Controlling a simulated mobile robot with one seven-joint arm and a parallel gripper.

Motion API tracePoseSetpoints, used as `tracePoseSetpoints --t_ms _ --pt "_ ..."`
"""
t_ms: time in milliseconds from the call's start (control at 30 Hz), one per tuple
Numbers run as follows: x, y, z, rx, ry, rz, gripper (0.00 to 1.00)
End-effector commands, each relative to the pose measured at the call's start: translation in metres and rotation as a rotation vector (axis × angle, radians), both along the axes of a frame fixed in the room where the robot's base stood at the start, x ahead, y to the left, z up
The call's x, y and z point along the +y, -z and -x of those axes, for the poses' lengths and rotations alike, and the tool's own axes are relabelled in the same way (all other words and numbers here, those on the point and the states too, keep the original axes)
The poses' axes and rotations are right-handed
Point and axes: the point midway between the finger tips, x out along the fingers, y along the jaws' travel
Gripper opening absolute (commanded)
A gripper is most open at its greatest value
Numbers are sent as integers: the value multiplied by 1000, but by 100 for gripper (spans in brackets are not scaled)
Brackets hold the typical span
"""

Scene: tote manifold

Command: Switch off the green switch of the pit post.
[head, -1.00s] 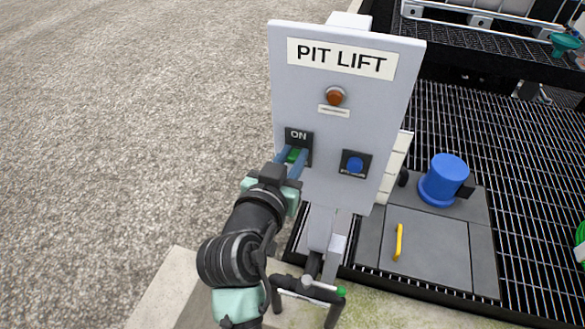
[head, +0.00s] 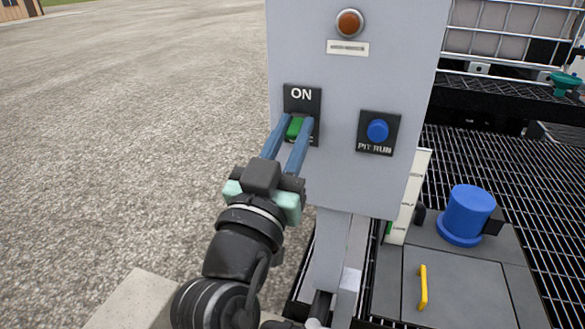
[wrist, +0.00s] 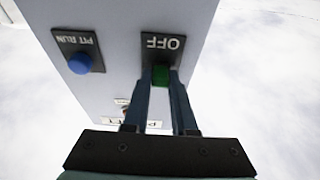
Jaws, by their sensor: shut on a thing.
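The grey pit post panel (head: 345,175) stands upright in front of me. The green switch (head: 295,127) sits on a black plate at the panel's left side, with ON above it. In the wrist view the green switch (wrist: 161,77) shows between the fingers, with an upside-down OFF label on the plate. My gripper (head: 298,119) is shut on the green switch, one blue finger on each side. The fingers hide part of the switch and the plate's lower lettering in the head view. I cannot tell which way the switch is set.
A blue PIT RUN button (head: 377,131) is to the right of the switch. An amber lamp (head: 349,23) is above. A blue cylinder (head: 467,214) and a yellow handle (head: 423,288) stand on grey plates at right, beside dark grating. Open gravel lies left.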

Motion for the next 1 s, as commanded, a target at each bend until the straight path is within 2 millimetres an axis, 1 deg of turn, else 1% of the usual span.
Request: tracePoseSetpoints --t_ms 33,67,500,1000 --pt "0 12 0 -25 0 7 0" --pt "0 12 0 -37 1 11 0" --pt "-1 11 -2 -171 1 55 0" --pt "-1 7 -2 -200 0 65 0"
